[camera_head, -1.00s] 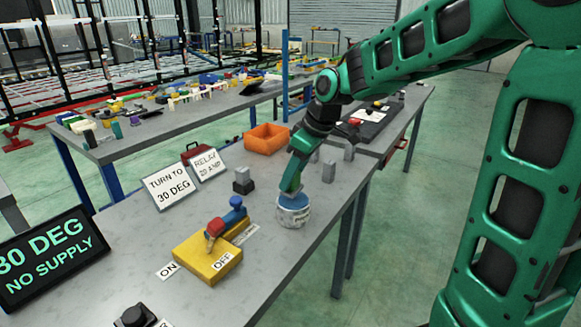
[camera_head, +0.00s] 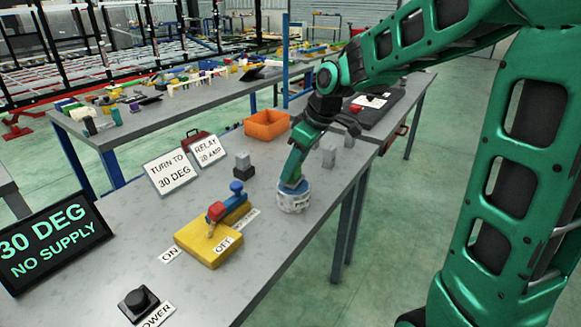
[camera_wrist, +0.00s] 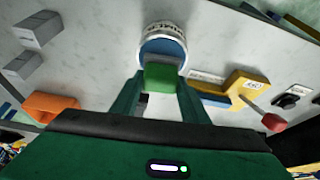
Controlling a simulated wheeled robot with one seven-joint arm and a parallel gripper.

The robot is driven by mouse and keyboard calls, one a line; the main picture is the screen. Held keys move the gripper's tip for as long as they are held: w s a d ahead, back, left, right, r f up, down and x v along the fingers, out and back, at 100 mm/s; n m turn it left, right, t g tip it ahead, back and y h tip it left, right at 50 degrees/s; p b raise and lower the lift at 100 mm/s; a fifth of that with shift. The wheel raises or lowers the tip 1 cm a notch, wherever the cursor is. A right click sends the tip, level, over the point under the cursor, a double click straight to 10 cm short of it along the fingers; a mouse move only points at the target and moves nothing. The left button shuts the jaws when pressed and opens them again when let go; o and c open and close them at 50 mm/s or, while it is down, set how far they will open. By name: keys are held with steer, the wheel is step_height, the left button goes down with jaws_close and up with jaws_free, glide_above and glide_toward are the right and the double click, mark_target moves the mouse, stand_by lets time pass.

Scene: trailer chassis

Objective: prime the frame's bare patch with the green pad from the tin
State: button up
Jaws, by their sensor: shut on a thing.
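The tin (camera_head: 293,203) is a short white labelled can with a blue top, standing near the right edge of the grey bench. In the wrist view the tin (camera_wrist: 163,30) lies just beyond my fingertips. My gripper (camera_head: 291,184) points down at the tin's top. It is shut on the green pad (camera_wrist: 161,77), a small green block between the two fingers. The pad is over or at the blue opening; I cannot tell whether it touches inside. In the head view the pad is hard to tell from the green fingers. I cannot make out the frame's bare patch.
On the bench (camera_head: 110,235) are a yellow switch block (camera_head: 208,243) with a red-and-blue lever, a black knob (camera_head: 138,300), a display reading "30 DEG NO SUPPLY" (camera_head: 50,245), signs, grey blocks (camera_head: 328,156) and an orange bin (camera_head: 266,124). Open floor lies to the right.

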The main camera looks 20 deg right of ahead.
steer(key=shift+f, duration=0.55)
stand_by(1.4)
steer(key=shift+r, duration=0.1)
steer(key=shift+r, duration=3.5)
steer(key=shift+s, duration=0.1)
